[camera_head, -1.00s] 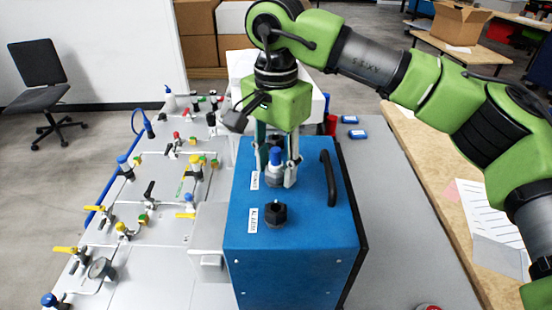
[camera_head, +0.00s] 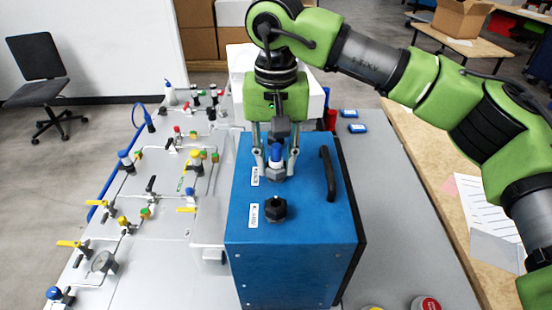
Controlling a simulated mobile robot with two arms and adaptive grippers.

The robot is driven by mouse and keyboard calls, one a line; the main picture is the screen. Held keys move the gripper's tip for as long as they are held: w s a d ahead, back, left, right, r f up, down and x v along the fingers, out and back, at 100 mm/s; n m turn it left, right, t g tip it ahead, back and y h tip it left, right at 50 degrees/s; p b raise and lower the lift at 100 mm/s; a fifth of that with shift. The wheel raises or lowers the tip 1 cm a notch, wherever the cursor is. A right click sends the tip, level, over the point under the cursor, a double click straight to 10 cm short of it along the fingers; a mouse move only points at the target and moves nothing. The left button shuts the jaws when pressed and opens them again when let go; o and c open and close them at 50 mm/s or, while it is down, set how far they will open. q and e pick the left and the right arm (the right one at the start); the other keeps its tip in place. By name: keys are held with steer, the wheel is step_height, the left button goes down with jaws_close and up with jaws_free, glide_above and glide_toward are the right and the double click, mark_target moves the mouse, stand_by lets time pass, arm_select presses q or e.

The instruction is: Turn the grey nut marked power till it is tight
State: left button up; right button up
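The grey nut (camera_head: 276,175) sits on top of a blue box (camera_head: 300,250), around the base of an upright blue plug (camera_head: 276,154). A small white label (camera_head: 255,176) lies beside it, its print too small to read surely. My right gripper (camera_head: 276,171) points straight down over the plug. Its two fingers stand left and right of the nut and look closed against its sides. A second, black nut (camera_head: 275,208) with its own white label (camera_head: 253,215) stands nearer on the same box top. My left gripper is out of view.
A black handle (camera_head: 328,173) rises from the box top, right of the gripper. A panel with valves and tubing (camera_head: 150,240) lies to the left. The grey table (camera_head: 400,220) is mostly clear right of the box. A red round item (camera_head: 425,303) sits at the front edge.

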steer(key=m+b, duration=0.1)
steer(key=m, duration=0.2)
steer(key=shift+f, duration=0.15)
steer(key=m+b, duration=0.2)
steer(key=m, duration=0.4)
steer(key=shift+m, duration=0.4)
steer(key=o, duration=1)
steer(key=shift+o, duration=0.2)
steer(key=shift+d, duration=0.1)
step_height(320, 180, up, 10)
steer(key=p, duration=0.7)
steer(key=shift+r+p, duration=0.2)
steer(key=shift+p, duration=0.2)
steer(key=shift+f, duration=0.1)
